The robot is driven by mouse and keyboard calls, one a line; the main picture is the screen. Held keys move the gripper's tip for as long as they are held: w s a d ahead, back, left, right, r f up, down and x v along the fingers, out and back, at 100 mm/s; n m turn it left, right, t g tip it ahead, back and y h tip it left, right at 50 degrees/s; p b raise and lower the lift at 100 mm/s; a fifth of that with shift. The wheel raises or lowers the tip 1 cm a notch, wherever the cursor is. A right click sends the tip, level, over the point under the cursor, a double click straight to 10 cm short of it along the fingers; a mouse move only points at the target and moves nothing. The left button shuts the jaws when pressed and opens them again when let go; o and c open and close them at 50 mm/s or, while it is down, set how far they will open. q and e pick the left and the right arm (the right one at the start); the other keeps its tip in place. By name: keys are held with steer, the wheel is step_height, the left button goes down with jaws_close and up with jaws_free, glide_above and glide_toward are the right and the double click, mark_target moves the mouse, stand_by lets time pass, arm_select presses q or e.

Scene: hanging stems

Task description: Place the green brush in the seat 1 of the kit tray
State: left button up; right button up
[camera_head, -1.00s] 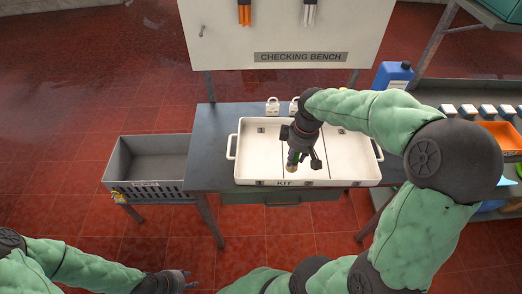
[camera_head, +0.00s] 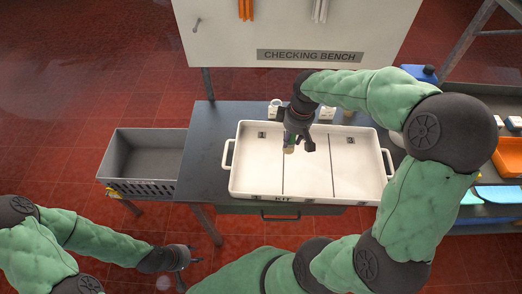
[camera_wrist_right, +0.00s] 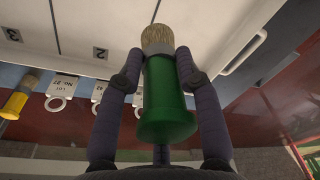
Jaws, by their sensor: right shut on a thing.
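The green brush (camera_wrist_right: 167,105) has a green handle and tan bristles (camera_wrist_right: 157,40). My right gripper (camera_head: 296,142) is shut on it, one finger on each side, as the right wrist view (camera_wrist_right: 157,62) shows. In the head view the bristle end (camera_head: 289,149) points down over the white kit tray (camera_head: 308,192), near its left divider. The tray has three compartments, with no items visible in them. Labels 2 (camera_wrist_right: 100,52) and 3 (camera_wrist_right: 12,34) show in the wrist view; label 1 is not readable. My left gripper (camera_head: 189,258) is empty, low at the left, its fingers apart.
A yellow-handled brush (camera_wrist_right: 18,98) shows in the wrist view. A grey bin (camera_head: 148,160) stands left of the bench. The checking bench panel (camera_head: 300,25) rises behind. Orange (camera_head: 508,158) bins are at right.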

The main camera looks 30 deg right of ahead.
steer(key=shift+w+a+f+b, duration=0.5)
steer(key=shift+w+a+f, duration=0.7)
steer(key=shift+f, duration=0.7)
steer(key=shift+w+a+f+b, duration=0.5)
steer(key=shift+w+a+f, duration=0.7)
steer(key=shift+f, duration=0.7)
steer(key=shift+w+a+f+b, duration=0.5)
steer(key=shift+w+a+f, duration=0.7)
steer(key=shift+f, duration=0.7)
steer(key=shift+w+d, duration=0.1)
steer(key=shift+f, duration=0.2)
steer(key=o, duration=1.2)
steer(key=shift+c, duration=0.2)
steer(key=shift+r, duration=0.1)
step_height(320, 180, up, 12)
steer(key=s+p, duration=0.1)
steer(key=p, duration=0.1)
steer(key=shift+d+p, duration=0.3)
steer(key=shift+p, duration=0.1)
